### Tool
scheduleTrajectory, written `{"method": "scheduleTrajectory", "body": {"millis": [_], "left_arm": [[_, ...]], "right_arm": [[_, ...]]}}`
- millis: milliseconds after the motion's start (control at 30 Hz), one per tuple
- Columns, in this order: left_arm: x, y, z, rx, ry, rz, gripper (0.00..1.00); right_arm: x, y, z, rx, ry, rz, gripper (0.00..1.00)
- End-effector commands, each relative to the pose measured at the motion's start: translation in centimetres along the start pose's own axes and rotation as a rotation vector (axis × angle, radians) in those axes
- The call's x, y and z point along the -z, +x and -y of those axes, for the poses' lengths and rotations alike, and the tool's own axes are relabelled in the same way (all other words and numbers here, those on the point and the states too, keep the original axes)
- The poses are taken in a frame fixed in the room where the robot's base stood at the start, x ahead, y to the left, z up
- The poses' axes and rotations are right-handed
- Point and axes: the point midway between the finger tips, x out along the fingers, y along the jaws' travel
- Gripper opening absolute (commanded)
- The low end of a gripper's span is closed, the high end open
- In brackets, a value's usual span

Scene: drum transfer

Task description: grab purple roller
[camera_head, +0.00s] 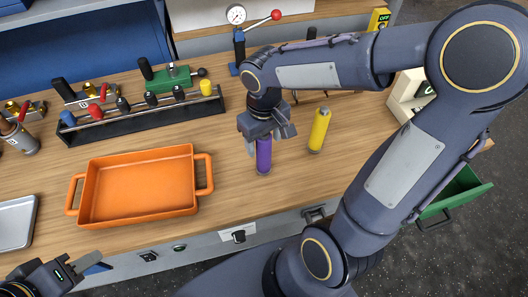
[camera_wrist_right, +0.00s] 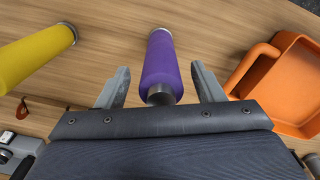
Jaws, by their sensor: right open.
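The purple roller (camera_head: 263,158) stands on the wooden table, to the right of the orange tray. My right gripper (camera_head: 268,128) is above it with its fingers around its upper end. In the right wrist view the purple roller (camera_wrist_right: 163,65) lies between the two open fingers of my right gripper (camera_wrist_right: 162,88), with a visible gap on each side. Its metal end points at the palm. My left gripper (camera_head: 85,268) is at the bottom left, in front of the table; whether its jaws are open or shut is unclear.
A yellow roller (camera_head: 319,130) stands close to the right of the purple one. An orange tray (camera_head: 200,178) with two handles is to the left. A dark rack (camera_head: 100,124) and a pressure gauge (camera_head: 236,14) are behind. A green drawer (camera_head: 465,190) is open at the right.

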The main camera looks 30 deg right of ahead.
Motion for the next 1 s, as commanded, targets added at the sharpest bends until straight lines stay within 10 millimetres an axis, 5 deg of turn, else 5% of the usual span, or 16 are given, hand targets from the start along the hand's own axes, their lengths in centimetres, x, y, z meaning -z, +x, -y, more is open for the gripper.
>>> {"method": "scheduleTrajectory", "body": {"millis": [200, 667, 1000], "left_arm": [[-0.01, 0.0, 0.0, 0.0, 0.0, 0.0, 0.36], [-0.01, 0.0, 0.0, 0.0, 0.0, 0.0, 0.36], [0.0, -0.02, -0.01, 0.0, 0.0, 0.0, 0.36]], "right_arm": [[0.01, 0.01, 0.0, 0.0, 0.001, -0.001, 0.59], [0.0, -0.02, 0.01, 0.0, 0.001, -0.001, 0.0], [0.04, -0.16, 0.02, 0.0, 0.001, -0.002, 0.0]]}}
